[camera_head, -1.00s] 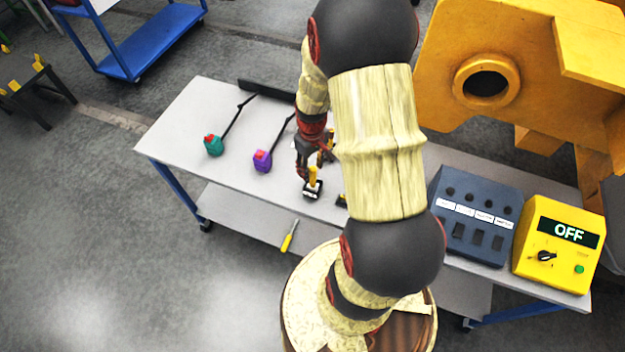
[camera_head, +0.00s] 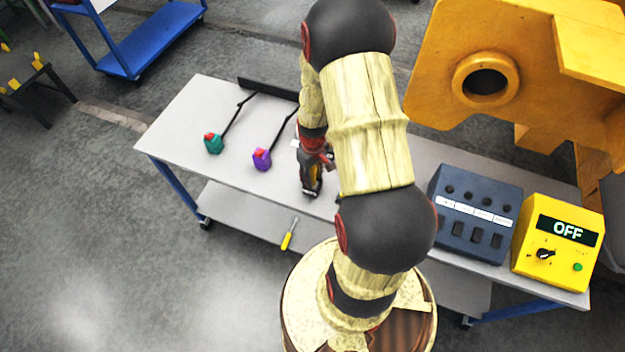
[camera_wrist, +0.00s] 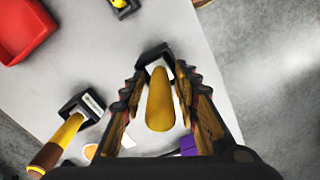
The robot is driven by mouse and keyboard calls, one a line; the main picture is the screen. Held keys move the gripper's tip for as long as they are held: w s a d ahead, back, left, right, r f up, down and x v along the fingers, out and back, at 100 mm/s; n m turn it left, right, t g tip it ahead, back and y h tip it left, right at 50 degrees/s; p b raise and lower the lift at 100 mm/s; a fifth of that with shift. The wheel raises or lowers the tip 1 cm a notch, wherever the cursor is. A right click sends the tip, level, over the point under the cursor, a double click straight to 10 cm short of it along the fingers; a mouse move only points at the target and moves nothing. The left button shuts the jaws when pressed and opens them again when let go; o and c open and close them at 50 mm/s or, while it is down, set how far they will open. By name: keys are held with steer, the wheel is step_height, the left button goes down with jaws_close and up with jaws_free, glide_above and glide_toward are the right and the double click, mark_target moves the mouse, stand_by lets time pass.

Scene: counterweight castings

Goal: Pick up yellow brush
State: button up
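The yellow brush, with a plain yellow handle (camera_wrist: 160,105) and a dark head, stands on the table. In the wrist view its handle lies between the two fingers of my gripper (camera_wrist: 158,88), with a gap visible on each side. My gripper is open around the handle. In the head view my gripper (camera_head: 312,180) is low over the near part of the table, and the brush is mostly hidden by it. A second brush (camera_wrist: 68,130), with a yellow and brown handle and a dark head, is to the left in the wrist view.
A blue-grey control box (camera_head: 474,214) and a yellow box reading OFF (camera_head: 557,245) are at right. A yellow-handled tool (camera_head: 289,234) lies on the lower shelf.

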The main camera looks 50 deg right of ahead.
steer(key=c, duration=0.6)
jaws_close()
